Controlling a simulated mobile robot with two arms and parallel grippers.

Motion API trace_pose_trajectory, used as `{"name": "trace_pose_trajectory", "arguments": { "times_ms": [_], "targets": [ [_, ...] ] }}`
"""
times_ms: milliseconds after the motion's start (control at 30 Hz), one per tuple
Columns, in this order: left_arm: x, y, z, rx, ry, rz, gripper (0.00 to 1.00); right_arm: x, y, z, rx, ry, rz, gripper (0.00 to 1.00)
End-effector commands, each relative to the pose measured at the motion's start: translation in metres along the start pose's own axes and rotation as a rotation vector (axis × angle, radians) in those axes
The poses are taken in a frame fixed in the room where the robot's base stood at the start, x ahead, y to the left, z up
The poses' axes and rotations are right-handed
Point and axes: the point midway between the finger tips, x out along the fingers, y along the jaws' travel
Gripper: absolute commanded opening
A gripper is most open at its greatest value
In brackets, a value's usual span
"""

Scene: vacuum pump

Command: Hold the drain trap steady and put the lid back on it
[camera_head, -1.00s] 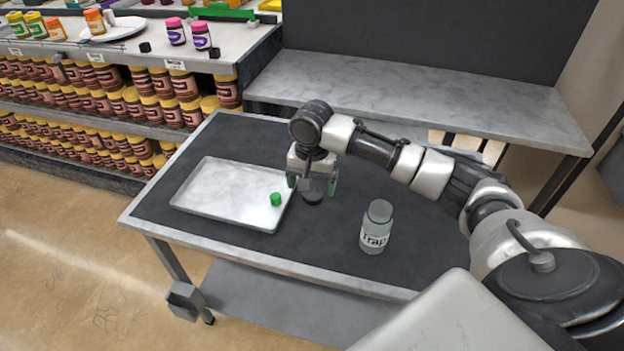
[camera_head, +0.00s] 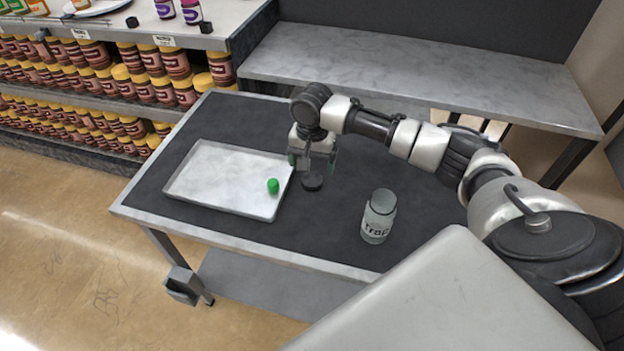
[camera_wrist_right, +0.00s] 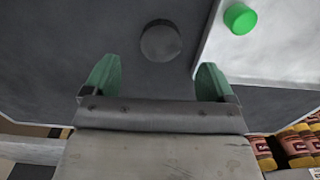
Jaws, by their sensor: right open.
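The drain trap is a clear grey jar labelled "Trap" (camera_head: 379,217). It stands upright and open-topped on the dark table mat, right of the tray. A dark round lid (camera_head: 312,181) lies on the mat between the tray and the jar. It also shows in the right wrist view (camera_wrist_right: 160,40), ahead of the fingers. My right gripper (camera_head: 312,163) is open and empty, with its green-tipped fingers apart just behind the lid. Both fingers show in the wrist view (camera_wrist_right: 158,74), with nothing between them. My left gripper is not in view.
A metal tray (camera_head: 215,180) lies left on the table, with a small green cap (camera_head: 273,186) near its right edge. A raised grey shelf (camera_head: 420,75) stands behind the table. Shelves of jars (camera_head: 165,85) stand at the back left. The mat around the jar is clear.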

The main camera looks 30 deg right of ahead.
Motion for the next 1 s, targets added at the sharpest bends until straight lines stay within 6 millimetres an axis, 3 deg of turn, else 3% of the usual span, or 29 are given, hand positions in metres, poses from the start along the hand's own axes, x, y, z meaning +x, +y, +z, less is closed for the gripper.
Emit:
{"name": "trace_pose_trajectory", "arguments": {
  "times_ms": [133, 467, 800, 1000],
  "targets": [
    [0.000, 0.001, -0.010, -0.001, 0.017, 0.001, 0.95, 0.009, 0.000, 0.000, -0.001, 0.000, 0.000, 0.86],
    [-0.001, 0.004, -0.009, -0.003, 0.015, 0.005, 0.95, 0.013, 0.000, 0.001, -0.002, 0.000, 0.000, 0.86],
    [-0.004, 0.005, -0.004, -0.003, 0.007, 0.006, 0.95, 0.058, -0.001, 0.004, -0.003, 0.001, 0.001, 0.86],
    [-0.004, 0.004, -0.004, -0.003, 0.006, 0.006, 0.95, 0.062, -0.001, 0.004, -0.003, 0.002, -0.001, 0.86]
  ]
}}
